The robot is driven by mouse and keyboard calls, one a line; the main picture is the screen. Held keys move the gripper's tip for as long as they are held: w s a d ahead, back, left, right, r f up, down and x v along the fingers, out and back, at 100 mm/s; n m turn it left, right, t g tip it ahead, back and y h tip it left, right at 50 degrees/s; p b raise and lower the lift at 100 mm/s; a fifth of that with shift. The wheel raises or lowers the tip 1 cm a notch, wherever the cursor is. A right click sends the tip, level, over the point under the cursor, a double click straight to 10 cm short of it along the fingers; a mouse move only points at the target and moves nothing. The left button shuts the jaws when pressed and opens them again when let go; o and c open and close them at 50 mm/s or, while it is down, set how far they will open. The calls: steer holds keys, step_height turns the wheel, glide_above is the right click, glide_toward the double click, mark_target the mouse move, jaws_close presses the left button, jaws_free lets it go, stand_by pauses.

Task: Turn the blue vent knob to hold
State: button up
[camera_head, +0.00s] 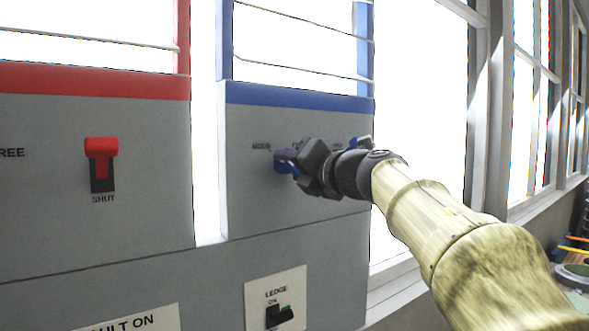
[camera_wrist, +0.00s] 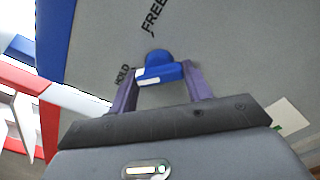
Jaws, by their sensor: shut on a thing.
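The blue vent knob (camera_head: 281,161) is on the grey panel under the blue band, partly hidden by my gripper (camera_head: 288,162) in the head view. In the wrist view the knob (camera_wrist: 160,62) sits between the two purple fingers of my gripper (camera_wrist: 160,78), which is shut on it. A white mark shows on the knob's lower left, on the side of the HOLD label (camera_wrist: 122,75). The FREE label (camera_wrist: 153,17) is above the knob in that view. In the head view the HOLD label (camera_head: 262,147) is left of the knob; labels further right are partly covered by my gripper.
A red switch (camera_head: 101,146) is on the left grey panel above the word SHUT. Below the blue-banded panel is a LEDGE plate with a black switch (camera_head: 279,317). Windows (camera_head: 430,100) line the right side, with a cluttered bench at the far right edge.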

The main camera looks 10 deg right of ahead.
steer(key=shift+f, duration=0.2)
steer(key=o, duration=1)
steer(key=shift+r, duration=0.1)
steer(key=b+v, duration=0.5)
steer(key=v, duration=1.2)
steer(key=shift+s+d, duration=0.15)
